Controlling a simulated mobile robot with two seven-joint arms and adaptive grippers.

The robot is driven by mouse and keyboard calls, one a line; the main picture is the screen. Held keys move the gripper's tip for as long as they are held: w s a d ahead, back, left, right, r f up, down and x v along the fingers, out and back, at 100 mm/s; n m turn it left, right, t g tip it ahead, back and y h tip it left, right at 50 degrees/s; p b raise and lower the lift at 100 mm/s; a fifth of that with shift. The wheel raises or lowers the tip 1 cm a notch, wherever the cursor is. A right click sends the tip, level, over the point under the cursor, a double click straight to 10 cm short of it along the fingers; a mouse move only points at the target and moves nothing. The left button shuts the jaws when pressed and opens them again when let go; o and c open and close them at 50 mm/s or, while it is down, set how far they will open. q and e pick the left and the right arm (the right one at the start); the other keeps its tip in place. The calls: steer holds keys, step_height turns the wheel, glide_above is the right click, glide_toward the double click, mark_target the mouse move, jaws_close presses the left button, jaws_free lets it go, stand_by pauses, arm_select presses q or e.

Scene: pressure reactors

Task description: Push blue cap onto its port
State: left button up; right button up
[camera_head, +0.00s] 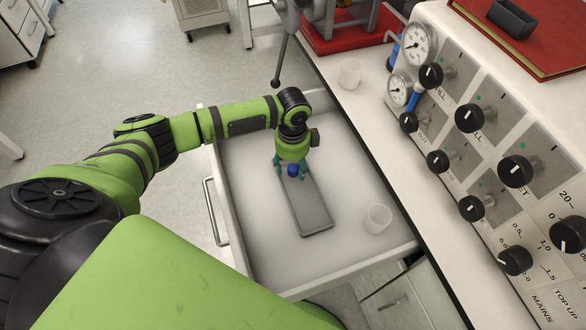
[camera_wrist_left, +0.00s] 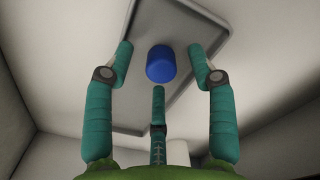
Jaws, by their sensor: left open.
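The blue cap (camera_head: 292,170) rests on a grey tray (camera_head: 313,216) inside an open drawer. My left gripper (camera_head: 291,167) points down over the upper end of the tray, right at the cap. In the left wrist view the cap (camera_wrist_left: 160,64) lies between the three teal fingers of the gripper (camera_wrist_left: 160,62). The fingers are spread, with gaps showing between them and the cap. I cannot make out which fitting is the cap's port. My right gripper is not in view.
The drawer (camera_head: 264,256) also holds a clear beaker (camera_head: 377,218). Another beaker (camera_head: 350,73) stands on the bench above. A panel with dark knobs (camera_head: 515,170) and gauges (camera_head: 417,45) fills the right side. A red base (camera_head: 350,35) sits at the top.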

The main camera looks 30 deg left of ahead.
mark_target(295, 168)
arm_select(q)
steer(key=c, duration=1)
steer(key=shift+o, duration=0.2)
steer(key=shift+r, duration=0.45)
steer(key=r, duration=0.3)
steer(key=shift+d+r, duration=0.35)
steer(key=s+d+r, duration=0.3)
steer(key=d+r, duration=0.3)
steer(key=d, duration=0.4)
steer(key=shift+d+r+b, duration=0.25)
steer(key=shift+d+b, duration=0.1)
steer(key=shift+b, duration=0.05)
